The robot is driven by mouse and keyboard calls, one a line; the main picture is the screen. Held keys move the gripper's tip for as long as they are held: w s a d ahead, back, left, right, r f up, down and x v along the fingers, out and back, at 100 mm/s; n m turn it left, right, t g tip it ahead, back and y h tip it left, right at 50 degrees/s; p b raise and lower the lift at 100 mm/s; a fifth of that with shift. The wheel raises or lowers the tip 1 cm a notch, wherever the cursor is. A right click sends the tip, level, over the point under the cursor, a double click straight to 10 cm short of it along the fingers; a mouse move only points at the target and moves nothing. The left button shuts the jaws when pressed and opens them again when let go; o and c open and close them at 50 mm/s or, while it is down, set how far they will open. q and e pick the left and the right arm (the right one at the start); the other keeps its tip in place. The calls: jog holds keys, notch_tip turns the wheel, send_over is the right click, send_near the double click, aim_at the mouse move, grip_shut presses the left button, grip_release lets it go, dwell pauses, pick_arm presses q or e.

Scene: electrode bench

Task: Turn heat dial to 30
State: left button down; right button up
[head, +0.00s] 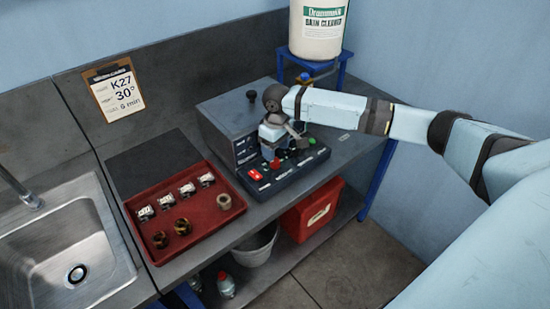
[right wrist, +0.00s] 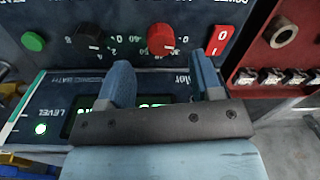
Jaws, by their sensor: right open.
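The control box (head: 236,112) stands on the bench with a sloped front panel. A red dial (head: 275,163) is on that panel; in the right wrist view it shows as a red knob (right wrist: 161,38) with a pale pointer and numbers around it, the picture being upside down. I cannot read its setting surely. My right gripper (right wrist: 162,68) is open and empty, its two fingers apart near the red dial, not closed on it. In the head view the right gripper (head: 284,140) hangs over the panel. A green display (right wrist: 155,101) is partly hidden by the fingers. My left gripper is out of view.
Beside the red dial are a black knob (right wrist: 88,36), a green button (right wrist: 33,41) and a red switch (right wrist: 223,38). A red tray (head: 222,220) with small parts lies to the left. A clipboard (head: 115,90) reads K27, 30°. A sink (head: 70,235) is far left.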

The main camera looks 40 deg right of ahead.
aim_at(275, 163)
jog(key=shift+a+f, duration=0.15)
jog(key=shift+f, duration=2.2)
jog(key=c, duration=0.9)
